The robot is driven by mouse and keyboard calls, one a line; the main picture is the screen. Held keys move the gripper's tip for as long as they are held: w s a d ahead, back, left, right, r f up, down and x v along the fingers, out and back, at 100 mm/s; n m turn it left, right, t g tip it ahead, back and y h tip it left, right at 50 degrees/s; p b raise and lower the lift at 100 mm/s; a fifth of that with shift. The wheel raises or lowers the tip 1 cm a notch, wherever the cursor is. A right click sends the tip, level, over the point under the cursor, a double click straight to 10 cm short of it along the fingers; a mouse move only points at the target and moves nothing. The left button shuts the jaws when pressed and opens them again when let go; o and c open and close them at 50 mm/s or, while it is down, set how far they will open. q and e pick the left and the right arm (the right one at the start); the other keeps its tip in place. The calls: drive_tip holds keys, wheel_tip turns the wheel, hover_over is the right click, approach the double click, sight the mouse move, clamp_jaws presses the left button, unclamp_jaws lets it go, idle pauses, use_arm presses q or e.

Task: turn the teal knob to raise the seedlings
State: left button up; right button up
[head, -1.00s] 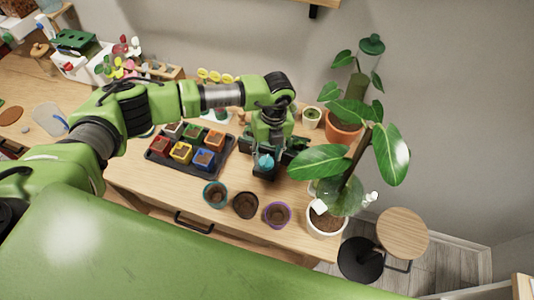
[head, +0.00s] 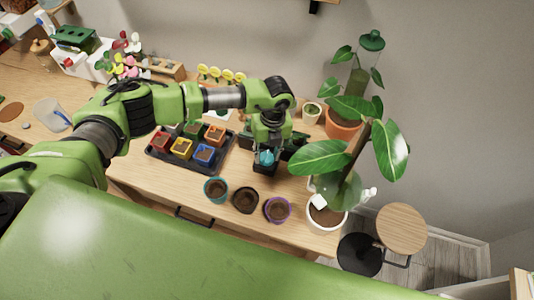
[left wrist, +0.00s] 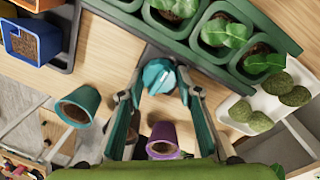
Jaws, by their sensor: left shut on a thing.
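The teal knob (head: 266,157) sits at the front of a dark green seedling holder on the table. In the left wrist view the knob (left wrist: 158,76) lies between the fingertips. My left gripper (head: 267,150) is shut on it, pointing down from above; its two fingers (left wrist: 160,92) flank the knob in the wrist view. The leafy seedlings (left wrist: 227,33) sit in green cups of the holder (left wrist: 191,40) beyond the knob. In the head view my arm and gripper hide most of them. My right gripper is not in view.
Teal (head: 216,189), black (head: 245,200) and purple-rimmed (head: 277,210) pots stand in front of the knob. A dark tray (head: 196,170) of coloured pots is to the left. A large plant in a white pot (head: 326,216) stands close on the right.

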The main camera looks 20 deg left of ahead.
use_arm(q)
drive_tip(key=shift+f+m+b, duration=0.2)
drive_tip(key=shift+m+b, duration=0.6)
drive_tip(key=shift+b, duration=0.05)
drive_tip(key=m+t+b, duration=0.1)
drive_tip(key=m+b, duration=1.2)
drive_tip(key=b, duration=0.4)
drive_tip(key=shift+s+m, duration=0.1)
drive_tip(key=shift+m, duration=0.3)
drive_tip(key=shift+r+m+b, duration=0.2)
drive_tip(key=shift+m+b, duration=1)
drive_tip(key=shift+b, duration=0.05)
drive_tip(key=shift+o, duration=0.2)
drive_tip(key=o, duration=0.8)
